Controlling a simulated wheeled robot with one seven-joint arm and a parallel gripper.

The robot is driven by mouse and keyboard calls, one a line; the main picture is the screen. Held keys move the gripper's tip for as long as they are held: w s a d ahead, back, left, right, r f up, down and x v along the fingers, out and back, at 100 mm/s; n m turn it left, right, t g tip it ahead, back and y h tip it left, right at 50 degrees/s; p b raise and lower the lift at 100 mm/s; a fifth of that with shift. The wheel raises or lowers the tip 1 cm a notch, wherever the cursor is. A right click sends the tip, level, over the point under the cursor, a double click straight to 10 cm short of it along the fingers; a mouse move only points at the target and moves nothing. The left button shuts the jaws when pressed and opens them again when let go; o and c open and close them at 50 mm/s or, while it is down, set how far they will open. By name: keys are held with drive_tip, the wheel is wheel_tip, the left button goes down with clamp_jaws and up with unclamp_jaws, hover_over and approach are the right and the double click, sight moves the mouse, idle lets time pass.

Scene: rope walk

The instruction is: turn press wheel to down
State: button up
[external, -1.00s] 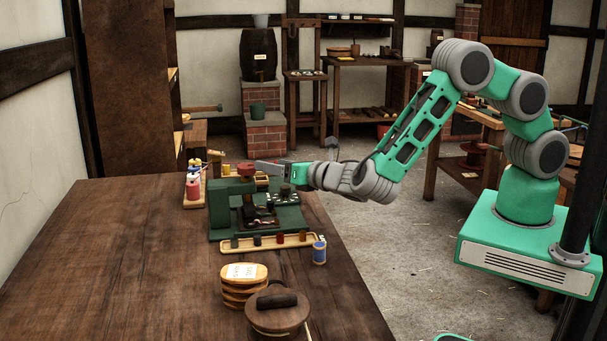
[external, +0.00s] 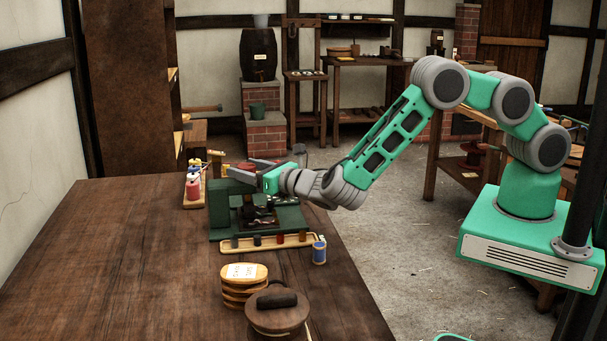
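The green press (external: 225,201) stands near the right edge of the long wooden table. I cannot tell whether either finger touches the wheel.
A narrow wooden tray (external: 268,243) with small dark and red pieces lies in front of the press, with a blue spool (external: 319,252) beside it. More spools (external: 193,188) stand on the left. Stacked wooden discs (external: 243,285) and a round lidded piece (external: 278,314) are nearer. The table's left is clear.

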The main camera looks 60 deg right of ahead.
drive_tip(key=c, duration=1.2)
drive_tip(key=shift+f+b, duration=0.1)
drive_tip(key=shift+b, duration=0.25)
drive_tip(key=h+b, duration=0.1)
drive_tip(key=m+h+b, duration=0.1)
drive_tip(key=b, duration=0.1)
drive_tip(key=shift+a+f+m+h, duration=0.1)
drive_tip(key=shift+f+m+h, duration=0.1)
drive_tip(key=shift+m+h, duration=0.1)
drive_tip(key=shift+f+m+g+h+b, duration=0.1)
drive_tip(key=shift+m+g+h+b, duration=0.2)
drive_tip(key=shift+m+h+b, duration=0.6)
drive_tip(key=m+g+h+b, duration=0.1)
drive_tip(key=h+b, duration=0.2)
drive_tip(key=shift+m+b, duration=0.3)
drive_tip(key=shift+m, duration=0.1)
drive_tip(key=shift+r+m+g+h+b, duration=0.3)
drive_tip(key=shift+m+g+h+b, duration=0.1)
drive_tip(key=shift+h, duration=0.4)
